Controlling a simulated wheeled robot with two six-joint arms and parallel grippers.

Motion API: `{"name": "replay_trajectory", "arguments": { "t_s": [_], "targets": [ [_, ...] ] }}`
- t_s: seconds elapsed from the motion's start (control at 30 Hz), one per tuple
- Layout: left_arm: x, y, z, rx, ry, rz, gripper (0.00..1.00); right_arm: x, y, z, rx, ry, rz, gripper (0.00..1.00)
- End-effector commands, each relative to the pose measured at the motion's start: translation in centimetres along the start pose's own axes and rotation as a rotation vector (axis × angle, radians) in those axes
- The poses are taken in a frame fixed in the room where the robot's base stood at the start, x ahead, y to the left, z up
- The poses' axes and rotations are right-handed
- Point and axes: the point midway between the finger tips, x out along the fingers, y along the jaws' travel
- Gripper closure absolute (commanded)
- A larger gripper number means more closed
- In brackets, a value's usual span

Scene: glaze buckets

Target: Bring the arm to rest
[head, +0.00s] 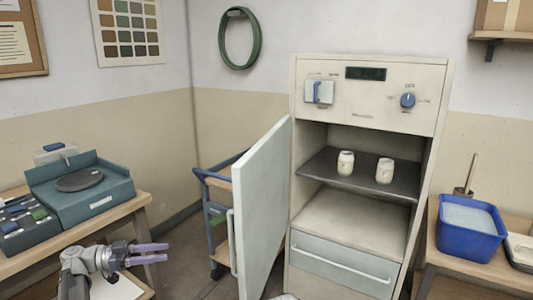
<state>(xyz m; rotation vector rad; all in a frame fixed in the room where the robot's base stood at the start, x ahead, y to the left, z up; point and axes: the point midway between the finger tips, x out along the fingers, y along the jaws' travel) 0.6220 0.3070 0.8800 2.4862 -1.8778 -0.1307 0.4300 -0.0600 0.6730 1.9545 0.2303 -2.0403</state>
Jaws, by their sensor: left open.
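My left gripper (167,252) is at the lower left in the head view. Its two purple fingers point right and are apart, with nothing between them. It is in front of the left table's right end, clear of the open cabinet door (262,210). My right gripper is not in view.
The tall cream cabinet (325,205) stands open, with two pale cups (345,163) (384,171) on its dark shelf (328,172). Its door swings out to the left, before a blue cart (216,215). A teal box (112,195) stands on the left table. A blue bucket (468,243) is at right.

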Motion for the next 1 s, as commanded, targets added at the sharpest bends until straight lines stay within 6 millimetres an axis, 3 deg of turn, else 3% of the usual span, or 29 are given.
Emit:
{"name": "replay_trajectory", "arguments": {
  "t_s": [0.27, 0.53, 0.67, 0.8, 1.0],
  "targets": [
    [5.0, 1.9, 0.4, -0.155, -0.135, 0.043, 0.5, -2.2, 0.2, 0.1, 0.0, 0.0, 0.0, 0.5],
    [12.2, 6.3, 1.8, -0.409, -0.41, 0.07, 0.5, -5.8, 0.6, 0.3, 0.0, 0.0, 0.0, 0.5],
    [16.2, 10.3, 2.6, -0.563, -0.633, 0.043, 0.5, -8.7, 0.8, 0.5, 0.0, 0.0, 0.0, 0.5],
    [19.4, 16.0, 3.3, -0.713, -0.942, -0.077, 0.5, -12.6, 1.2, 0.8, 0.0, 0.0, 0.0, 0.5],
    [20.1, 22.1, 2.9, -0.775, -1.292, -0.394, 0.5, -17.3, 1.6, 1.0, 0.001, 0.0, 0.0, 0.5]
  ]
}}
